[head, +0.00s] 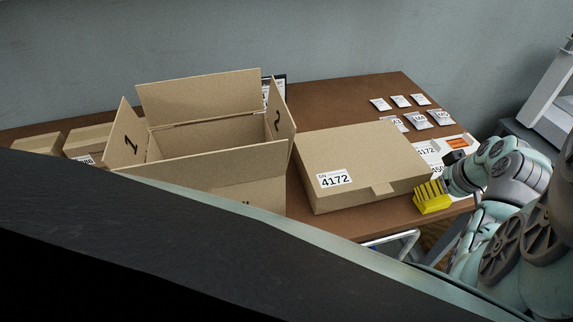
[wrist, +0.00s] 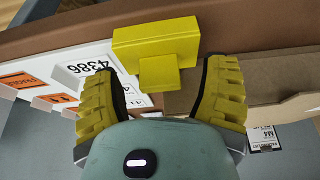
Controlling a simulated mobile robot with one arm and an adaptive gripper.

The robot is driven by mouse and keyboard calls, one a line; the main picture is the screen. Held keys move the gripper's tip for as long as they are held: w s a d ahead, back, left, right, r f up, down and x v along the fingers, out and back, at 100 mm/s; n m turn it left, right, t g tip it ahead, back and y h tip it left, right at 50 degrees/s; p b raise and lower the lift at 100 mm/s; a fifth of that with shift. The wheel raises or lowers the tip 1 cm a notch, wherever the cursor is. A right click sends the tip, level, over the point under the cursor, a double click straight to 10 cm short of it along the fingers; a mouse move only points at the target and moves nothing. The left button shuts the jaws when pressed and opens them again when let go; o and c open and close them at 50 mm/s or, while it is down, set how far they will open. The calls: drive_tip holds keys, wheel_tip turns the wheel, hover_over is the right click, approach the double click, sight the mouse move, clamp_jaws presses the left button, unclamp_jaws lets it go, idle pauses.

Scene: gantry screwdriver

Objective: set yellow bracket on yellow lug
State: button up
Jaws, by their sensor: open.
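My gripper (head: 431,194) is at the front right edge of the table, beside the closed cardboard box. In the wrist view, its two ribbed yellow fingers (wrist: 163,76) stand wide apart with nothing pinched between them. A plain yellow blocky piece (wrist: 155,42), a wide block with a smaller square part on its near side, shows between and beyond the fingertips, over the brown table edge. I cannot tell whether it is the bracket, the lug, or both together. In the head view the yellow fingers and any yellow piece there blend together.
A closed box marked 4172 (head: 360,165) lies left of my gripper. A large open carton (head: 215,165) stands further left. Several small labelled packets (head: 418,120) lie at the back right of the brown table (head: 350,100). White labelled sheets (wrist: 60,75) show beside my left finger.

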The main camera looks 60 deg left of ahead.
clamp_jaws()
idle(0.6)
